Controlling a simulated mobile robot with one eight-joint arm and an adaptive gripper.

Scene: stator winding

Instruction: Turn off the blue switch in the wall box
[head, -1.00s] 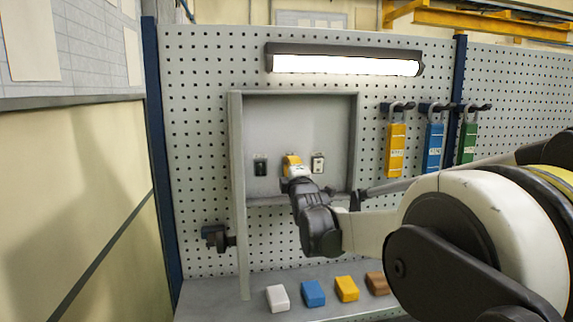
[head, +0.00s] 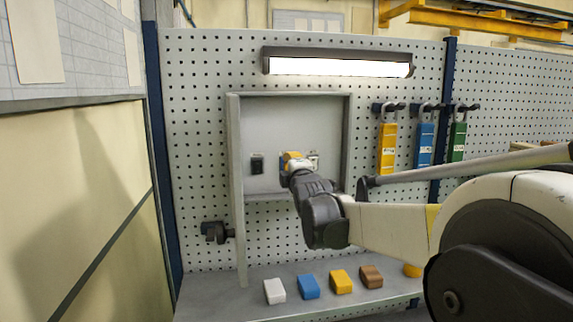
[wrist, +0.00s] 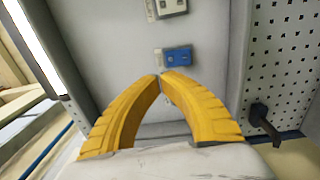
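The grey wall box (head: 290,120) is open on the pegboard. In the head view my gripper (head: 293,158) reaches into the box, between a dark switch and a white one. I cannot tell whether the fingertips touch the blue switch.
The dark switch (head: 257,165) is left of my gripper and the white switch (head: 314,160) right, partly covered. Yellow (head: 388,150), blue (head: 425,146) and green (head: 457,143) padlocks hang right of the box. Several coloured blocks lie on the shelf (head: 240,300) below.

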